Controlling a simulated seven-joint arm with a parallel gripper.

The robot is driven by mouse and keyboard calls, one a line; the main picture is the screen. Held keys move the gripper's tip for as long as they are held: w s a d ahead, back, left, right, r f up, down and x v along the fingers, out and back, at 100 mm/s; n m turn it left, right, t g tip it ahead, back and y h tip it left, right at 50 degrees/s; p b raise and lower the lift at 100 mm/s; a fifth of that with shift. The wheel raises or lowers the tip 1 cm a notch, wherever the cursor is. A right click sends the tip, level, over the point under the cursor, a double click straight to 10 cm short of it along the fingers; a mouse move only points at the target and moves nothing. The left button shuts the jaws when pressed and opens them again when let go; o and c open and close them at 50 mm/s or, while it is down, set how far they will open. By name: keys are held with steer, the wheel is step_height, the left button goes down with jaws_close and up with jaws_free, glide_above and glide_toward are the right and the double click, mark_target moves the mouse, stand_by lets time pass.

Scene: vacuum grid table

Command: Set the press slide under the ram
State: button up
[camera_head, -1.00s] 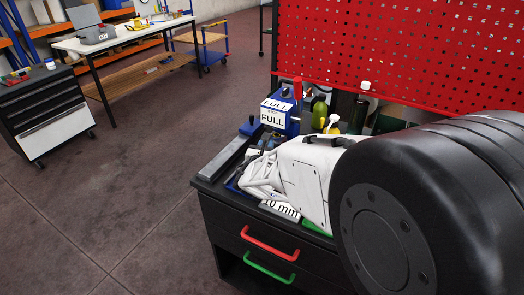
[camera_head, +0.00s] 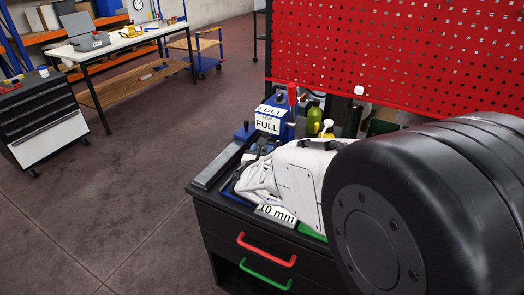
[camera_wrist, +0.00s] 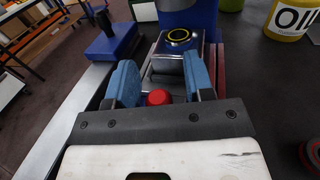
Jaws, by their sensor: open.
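My gripper (camera_wrist: 160,82) is open in the wrist view, with one blue-padded finger on each side. A blue upright body (camera_wrist: 188,12) stands behind the block. In the head view a blue unit (camera_head: 272,122) bears labels reading FULL. My white wrist housing hides the fingertips there. I cannot tell clearly which part is the ram.
A smaller blue block with a dark knob (camera_wrist: 110,42) stands left of the fingers. A yellow container marked OIL (camera_wrist: 290,18) is at the far right. A grey metal bar (camera_head: 218,163) lies along the bench's left edge. A red perforated panel (camera_head: 390,55) rises behind.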

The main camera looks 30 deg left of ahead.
steer(key=shift+v, duration=3.8)
